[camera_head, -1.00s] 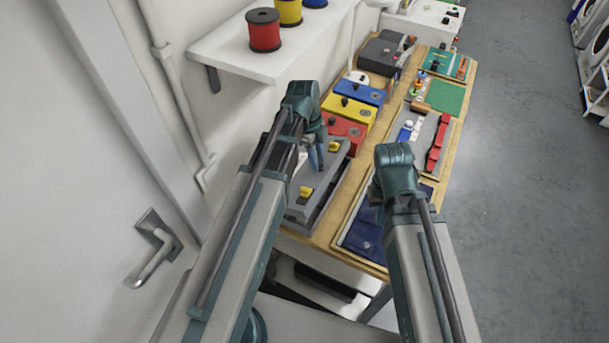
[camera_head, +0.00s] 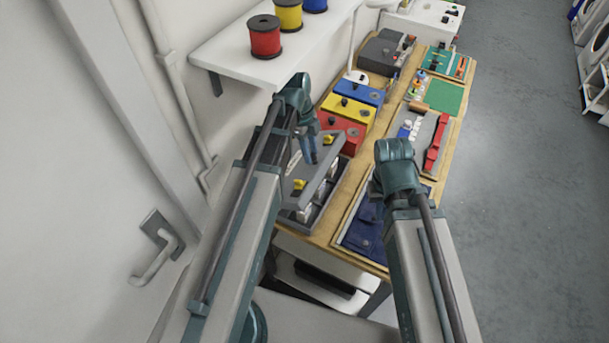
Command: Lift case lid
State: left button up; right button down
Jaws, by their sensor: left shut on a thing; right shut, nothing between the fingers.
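The grey case (camera_head: 318,219) stands at the near left end of the wooden bench. Its grey lid (camera_head: 313,172), with two yellow latches, is tilted up, its front edge clear of the case body. Small pale items show in the gap beneath. My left gripper (camera_head: 311,150) is shut at the raised lid, its fingers at the edge between the latches; the exact contact is hard to see. My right gripper (camera_head: 376,190) is above the near right of the bench, shut and empty, its fingertips mostly hidden by its wrist.
Red (camera_head: 341,134), yellow (camera_head: 346,111) and blue (camera_head: 361,92) boxes stand just behind the case. A dark blue folded garment (camera_head: 362,232) lies in a tray to its right. A wall shelf (camera_head: 273,66) with spools overhangs at the left.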

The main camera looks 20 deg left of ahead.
aim_at(302, 162)
pick_arm(q)
jog(key=shift+w+a+r+p, duration=0.25)
jog(key=shift+a+r+p, duration=0.55)
jog(key=shift+a, duration=0.4)
jog(key=shift+a+r, duration=0.1)
jog(key=shift+w+a+r+p, duration=0.15)
jog(key=shift+a+r+p, duration=0.2)
jog(key=shift+a, duration=0.3)
jog(key=shift+w+a+r+p, duration=0.15)
jog(key=shift+a+r+p, duration=0.15)
jog(key=shift+a, duration=0.35)
jog(key=o, duration=1)
jog(key=shift+c, duration=0.2)
